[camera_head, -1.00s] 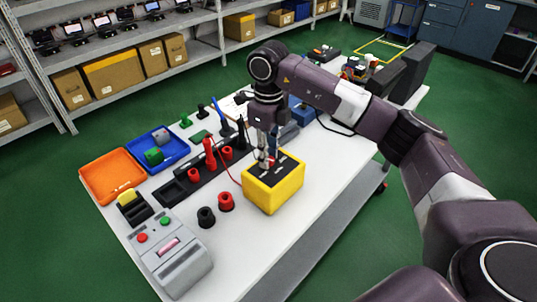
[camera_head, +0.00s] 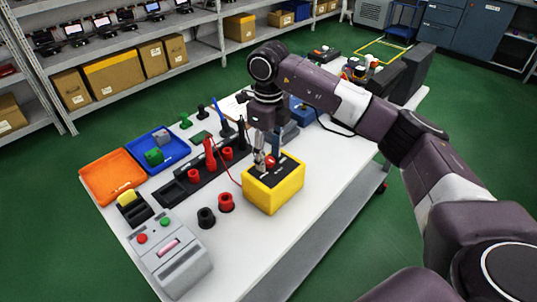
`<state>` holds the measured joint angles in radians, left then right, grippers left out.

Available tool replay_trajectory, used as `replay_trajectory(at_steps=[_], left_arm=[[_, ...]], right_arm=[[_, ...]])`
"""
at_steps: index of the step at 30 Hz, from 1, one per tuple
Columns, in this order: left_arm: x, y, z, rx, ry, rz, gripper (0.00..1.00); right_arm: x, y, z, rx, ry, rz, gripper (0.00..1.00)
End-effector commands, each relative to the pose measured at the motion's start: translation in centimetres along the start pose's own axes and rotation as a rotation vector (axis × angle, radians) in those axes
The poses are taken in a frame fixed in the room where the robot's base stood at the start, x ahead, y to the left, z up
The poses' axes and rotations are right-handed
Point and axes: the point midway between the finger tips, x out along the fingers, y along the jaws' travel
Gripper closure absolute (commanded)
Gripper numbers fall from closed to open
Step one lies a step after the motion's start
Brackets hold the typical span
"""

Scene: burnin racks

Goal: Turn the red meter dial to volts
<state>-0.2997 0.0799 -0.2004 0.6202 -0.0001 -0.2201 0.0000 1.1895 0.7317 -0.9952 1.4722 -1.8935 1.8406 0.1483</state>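The yellow meter (camera_head: 273,199) stands on the white table, with a black top face. A red dial (camera_head: 270,160) shows on that top face. My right gripper (camera_head: 259,163) points down just left of the dial, low over the meter's top. Its fingers are small and partly overlap the dial, so I cannot tell whether they touch it or how far apart they are. The dial's pointer and markings are too small to read. My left gripper is not in view.
A red probe (camera_head: 210,153) stands in a black holder left of the meter, with a red cable running toward the meter. Red and black round parts (camera_head: 226,202) stand in front. Orange (camera_head: 112,176) and blue (camera_head: 172,143) trays lie at the left. The table right of the meter is clear.

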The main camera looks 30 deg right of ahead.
Motion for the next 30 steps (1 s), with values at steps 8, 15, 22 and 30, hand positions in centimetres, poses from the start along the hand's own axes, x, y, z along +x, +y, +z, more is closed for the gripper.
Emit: replay_trajectory(at_steps=[8, 15, 22, 30], left_arm=[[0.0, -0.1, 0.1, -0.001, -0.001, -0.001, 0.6], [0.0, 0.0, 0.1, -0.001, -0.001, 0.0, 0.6], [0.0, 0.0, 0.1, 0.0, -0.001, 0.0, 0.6], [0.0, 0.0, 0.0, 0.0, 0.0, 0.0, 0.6]], right_arm=[[-0.6, 0.0, 0.0, 0.0, -0.001, -0.001, 0.58], [-5.0, 0.0, 0.1, 0.0, -0.005, -0.002, 0.58], [-9.8, 0.0, 0.1, 0.0, -0.003, -0.001, 0.58], [-11.9, 0.0, 0.0, 0.0, 0.0, 0.0, 0.58]])
